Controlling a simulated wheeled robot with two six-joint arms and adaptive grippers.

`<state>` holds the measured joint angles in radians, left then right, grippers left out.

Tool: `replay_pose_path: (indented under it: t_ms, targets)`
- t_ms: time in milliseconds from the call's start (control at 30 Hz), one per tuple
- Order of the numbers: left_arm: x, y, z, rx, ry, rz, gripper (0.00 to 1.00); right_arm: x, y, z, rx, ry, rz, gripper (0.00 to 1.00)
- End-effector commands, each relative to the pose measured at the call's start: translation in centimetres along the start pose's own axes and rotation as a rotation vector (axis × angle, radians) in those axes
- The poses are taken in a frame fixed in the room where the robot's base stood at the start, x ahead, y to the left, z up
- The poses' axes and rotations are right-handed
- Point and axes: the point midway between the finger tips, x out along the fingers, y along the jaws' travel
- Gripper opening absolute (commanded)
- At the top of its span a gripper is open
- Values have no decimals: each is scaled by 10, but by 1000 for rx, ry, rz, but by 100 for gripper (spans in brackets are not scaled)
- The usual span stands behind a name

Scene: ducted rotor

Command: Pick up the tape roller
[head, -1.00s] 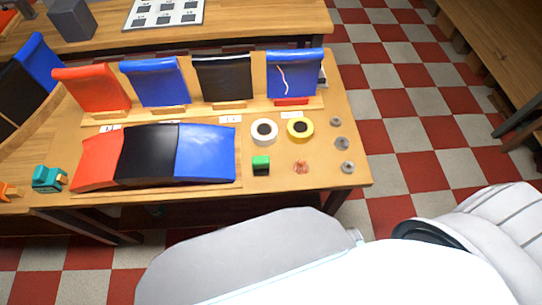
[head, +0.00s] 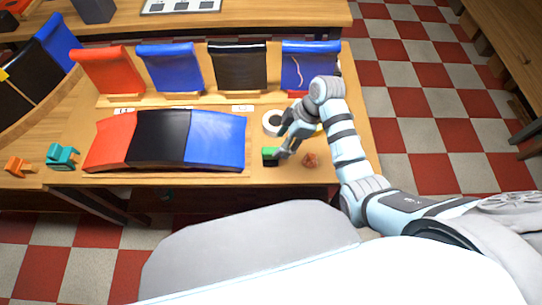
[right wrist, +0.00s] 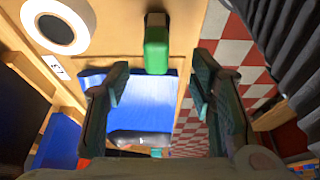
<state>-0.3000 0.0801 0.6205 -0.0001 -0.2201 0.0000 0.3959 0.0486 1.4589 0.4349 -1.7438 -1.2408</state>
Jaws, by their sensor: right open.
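A small block-like tool with a green top and a black part (head: 270,157) stands on the table, right of the blue panel. I take it for the tape roller but cannot be sure. It also shows at the top middle of the right wrist view (right wrist: 157,48). My right gripper (head: 284,150) is close beside it, above the table. In the right wrist view its fingers (right wrist: 160,84) are spread and empty, with the green tool roughly in line with the gap. I cannot tell how high the fingers are above it. My left gripper is not in view.
A white tape roll (head: 271,122) lies just behind the tool. A yellow roll is mostly hidden behind my arm. A small copper-coloured piece (head: 311,160) lies to the right. Curved red, black and blue (head: 216,140) panels lie left; upright panels (head: 238,66) stand behind.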

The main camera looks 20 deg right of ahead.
Motion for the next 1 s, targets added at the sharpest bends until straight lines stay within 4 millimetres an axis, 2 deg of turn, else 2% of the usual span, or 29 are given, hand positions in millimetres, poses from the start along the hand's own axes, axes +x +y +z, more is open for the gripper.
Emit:
replay_pose_path:
  t_ms: [33,100,267,433,500,700,1000]
  targets:
    - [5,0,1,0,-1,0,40,14,-1,0,2,2,-3,50]
    - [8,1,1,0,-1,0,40,27,0,1,1,0,-1,50]
    - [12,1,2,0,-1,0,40,48,2,0,3,0,0,50]
    - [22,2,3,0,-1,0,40,81,4,-1,3,-1,0,50]
    - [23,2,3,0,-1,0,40,87,4,-1,3,-2,2,50]
    - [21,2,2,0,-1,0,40,86,4,-2,3,-2,3,48]
    - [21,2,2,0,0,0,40,86,4,-1,3,-2,3,0]
